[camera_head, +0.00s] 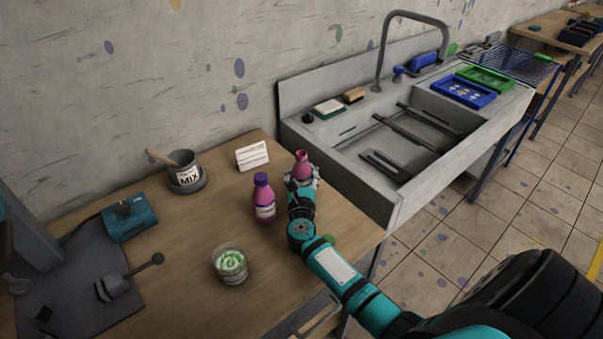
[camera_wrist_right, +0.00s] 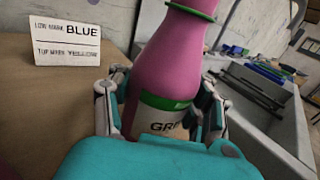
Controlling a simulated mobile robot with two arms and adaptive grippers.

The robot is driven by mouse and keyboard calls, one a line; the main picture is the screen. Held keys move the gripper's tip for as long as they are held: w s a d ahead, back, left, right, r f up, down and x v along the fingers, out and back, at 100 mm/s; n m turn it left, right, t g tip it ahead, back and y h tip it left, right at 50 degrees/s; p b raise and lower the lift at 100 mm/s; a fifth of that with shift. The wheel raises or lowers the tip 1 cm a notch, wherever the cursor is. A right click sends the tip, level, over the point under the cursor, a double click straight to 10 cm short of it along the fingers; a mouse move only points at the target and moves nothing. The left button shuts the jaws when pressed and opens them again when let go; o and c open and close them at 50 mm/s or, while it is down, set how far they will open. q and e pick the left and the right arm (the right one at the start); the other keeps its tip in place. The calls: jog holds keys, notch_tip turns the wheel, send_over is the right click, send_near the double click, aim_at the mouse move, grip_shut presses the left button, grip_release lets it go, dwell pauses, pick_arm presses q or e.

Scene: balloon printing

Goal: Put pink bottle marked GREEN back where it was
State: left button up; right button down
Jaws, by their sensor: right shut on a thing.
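The pink bottle marked GREEN (camera_wrist_right: 165,88) stands between the fingers of my right gripper (camera_wrist_right: 160,112), which is shut on it. Its label shows "GR" and a green band, with a green ring at the neck. In the head view the bottle's top (camera_head: 302,163) shows above my right gripper (camera_head: 301,184), near the table's back right edge. The gripper hides its lower part, so I cannot tell whether its base touches the table. A second pink bottle with a purple cap (camera_head: 264,199) stands just left of the gripper. My left gripper is not in view.
A white card (camera_head: 252,156) stands behind the bottles; it reads BLUE and YELLOW in the wrist view (camera_wrist_right: 66,44). A MIX pot (camera_head: 186,172) and a cup with green swirls (camera_head: 230,265) stand on the table (camera_head: 190,290). The sink (camera_head: 345,184) adjoins on the right.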

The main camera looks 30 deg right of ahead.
jog(key=shift+f, duration=0.1)
jog(key=c, duration=1.2)
grip_release()
jog(key=shift+f, duration=0.1)
jog(key=o, duration=0.7)
jog(key=shift+c, duration=0.2)
jog(key=shift+r, duration=0.25)
jog(key=shift+s+a+f, duration=0.15)
jog(key=shift+s+a, duration=0.1)
jog(key=b+v, duration=0.1)
jog(key=v, duration=1)
jog(key=shift+s+a+b, duration=0.15)
jog(key=shift+b, duration=0.2)
